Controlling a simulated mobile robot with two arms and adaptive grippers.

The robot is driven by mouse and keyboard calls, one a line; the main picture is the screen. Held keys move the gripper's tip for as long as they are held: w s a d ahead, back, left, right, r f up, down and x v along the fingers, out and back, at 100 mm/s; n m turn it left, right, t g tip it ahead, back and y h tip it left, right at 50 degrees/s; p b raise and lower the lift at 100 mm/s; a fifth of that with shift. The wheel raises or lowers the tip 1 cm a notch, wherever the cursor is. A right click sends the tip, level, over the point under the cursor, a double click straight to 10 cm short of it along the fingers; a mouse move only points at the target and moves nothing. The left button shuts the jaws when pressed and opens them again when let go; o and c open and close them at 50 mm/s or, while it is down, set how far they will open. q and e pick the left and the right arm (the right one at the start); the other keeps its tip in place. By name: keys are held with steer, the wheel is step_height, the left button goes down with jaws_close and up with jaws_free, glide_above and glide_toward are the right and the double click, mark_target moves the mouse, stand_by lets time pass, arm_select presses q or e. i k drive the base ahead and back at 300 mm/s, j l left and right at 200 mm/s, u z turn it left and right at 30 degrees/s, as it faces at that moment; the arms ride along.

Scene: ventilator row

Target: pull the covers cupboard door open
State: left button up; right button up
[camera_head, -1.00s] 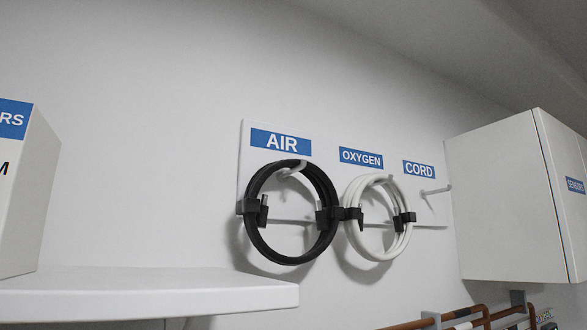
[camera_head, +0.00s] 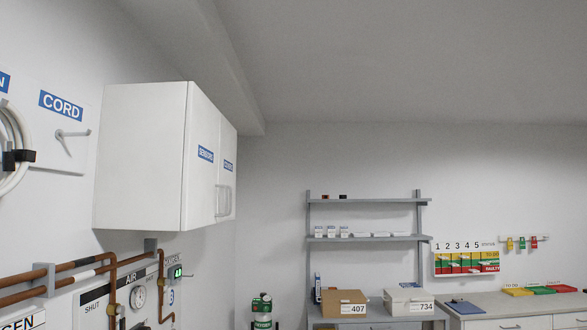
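A white wall cupboard (camera_head: 140,160) hangs on the left wall, seen at a steep angle from its side. Its nearer door (camera_head: 202,180) carries a blue label that reads SENSORS. Its farther door (camera_head: 229,145) carries a blue label too small to read surely. Both doors look shut. Upright handles (camera_head: 223,200) sit close together low down where the two doors meet. Neither of my grippers is in view.
Copper pipes (camera_head: 85,277) and a gauge panel (camera_head: 138,297) are on the wall below the cupboard. A CORD hook (camera_head: 72,133) and a white hose coil (camera_head: 12,150) are at left. Grey shelving (camera_head: 365,240) and a counter (camera_head: 510,304) stand farther back. A green-topped cylinder (camera_head: 262,305) stands below.

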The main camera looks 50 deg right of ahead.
mark_target(227, 145)
steer(key=z, duration=1.25)
steer(key=i+l+u, duration=0.15)
steer(key=i+l, duration=0.15)
steer(key=i, duration=0.1)
